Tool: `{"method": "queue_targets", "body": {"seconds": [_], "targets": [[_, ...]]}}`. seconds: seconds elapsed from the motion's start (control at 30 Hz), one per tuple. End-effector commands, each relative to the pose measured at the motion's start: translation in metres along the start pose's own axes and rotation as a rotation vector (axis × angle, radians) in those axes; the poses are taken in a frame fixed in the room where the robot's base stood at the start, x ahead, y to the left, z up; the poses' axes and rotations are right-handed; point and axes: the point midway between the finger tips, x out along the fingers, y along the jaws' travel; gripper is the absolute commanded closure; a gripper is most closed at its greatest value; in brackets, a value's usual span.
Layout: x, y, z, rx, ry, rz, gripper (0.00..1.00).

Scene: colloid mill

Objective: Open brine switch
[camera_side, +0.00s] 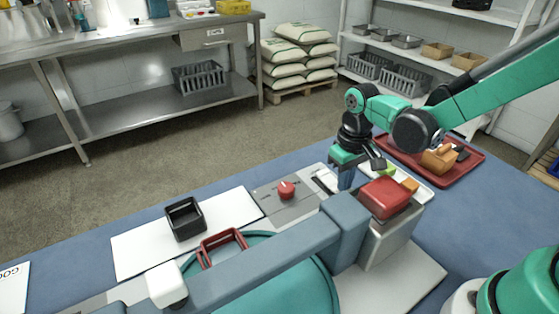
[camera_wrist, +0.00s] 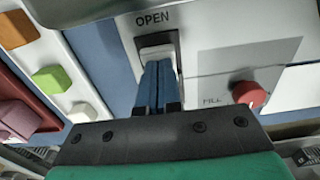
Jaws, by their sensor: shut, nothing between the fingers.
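The brine switch (camera_wrist: 157,51) is a pale rocker in a dark slot, with the word OPEN printed above it in the wrist view. In the side view the switch (camera_side: 322,182) shows in part on the grey panel, beside my gripper. My gripper (camera_wrist: 159,68) has its blue fingers shut together, with nothing between them. The fingertips are at the switch's slot, just below the pale rocker face in the wrist view; I cannot tell whether they touch it. In the side view my gripper (camera_side: 345,183) points down at the panel's right end, and a blue-grey machine arm stands in front.
A red knob (camera_side: 286,189) sits on the panel left of my gripper. A red block (camera_side: 385,197) tops the machine close to its right. A white tray (camera_side: 427,190) and a red tray (camera_side: 475,163) hold coloured pieces. A black open box (camera_side: 185,219) stands on the white board.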

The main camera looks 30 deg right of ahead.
Motion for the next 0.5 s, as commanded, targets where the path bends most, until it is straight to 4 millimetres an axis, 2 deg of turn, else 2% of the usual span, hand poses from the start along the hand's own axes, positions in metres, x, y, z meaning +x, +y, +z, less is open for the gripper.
{"method": "queue_targets", "body": {"seconds": [0.5], "targets": [[0.0057,0.0,-0.0002,0.0,0.0,0.0,1.0]]}}
